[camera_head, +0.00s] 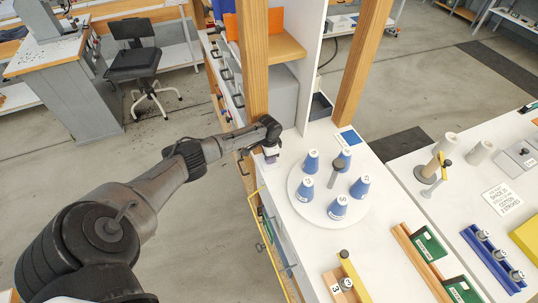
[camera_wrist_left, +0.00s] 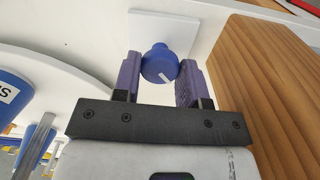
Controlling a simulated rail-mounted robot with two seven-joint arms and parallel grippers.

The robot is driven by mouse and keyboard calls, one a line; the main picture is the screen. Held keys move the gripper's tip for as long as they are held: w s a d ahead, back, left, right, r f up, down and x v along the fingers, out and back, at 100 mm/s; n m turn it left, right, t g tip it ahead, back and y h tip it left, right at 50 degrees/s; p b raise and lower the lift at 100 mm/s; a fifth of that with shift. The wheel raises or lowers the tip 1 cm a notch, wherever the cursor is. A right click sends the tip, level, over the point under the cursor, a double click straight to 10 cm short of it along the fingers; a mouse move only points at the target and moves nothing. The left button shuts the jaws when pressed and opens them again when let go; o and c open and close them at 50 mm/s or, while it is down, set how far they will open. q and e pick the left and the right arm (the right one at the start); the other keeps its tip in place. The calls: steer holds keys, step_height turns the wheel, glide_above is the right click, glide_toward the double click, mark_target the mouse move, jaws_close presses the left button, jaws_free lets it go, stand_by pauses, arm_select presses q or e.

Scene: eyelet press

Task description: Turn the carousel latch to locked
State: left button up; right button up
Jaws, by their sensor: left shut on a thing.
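The carousel (camera_head: 304,207) is a white round disc on the white bench, with several blue numbered cones and a grey centre post. Its latch is a blue round knob (camera_wrist_left: 160,64) with a white mark, on a white square plate (camera_wrist_left: 180,28) in the left wrist view. My left gripper (camera_wrist_left: 158,76) is shut on the knob, one purple finger on each side. In the head view my left gripper (camera_head: 271,154) is at the bench's left edge, beside a wooden post; the knob is hidden there. My right gripper is not in view.
A wooden post (camera_head: 252,60) stands close beside my left gripper; it also fills the right of the left wrist view (camera_wrist_left: 275,90). Wooden rails (camera_head: 420,262) and numbered blocks lie at the front right.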

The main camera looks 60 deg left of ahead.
arm_select(q)
steer(key=m, duration=0.7)
steer(key=shift+m, duration=0.6)
steer(key=shift+w, duration=0.1)
steer(key=o, duration=0.9)
steer(key=shift+r, duration=0.1)
steer(key=shift+r, duration=0.3)
step_height(320, 180, up, 13)
steer(key=shift+r+p, duration=0.1)
steer(key=shift+p, duration=0.2)
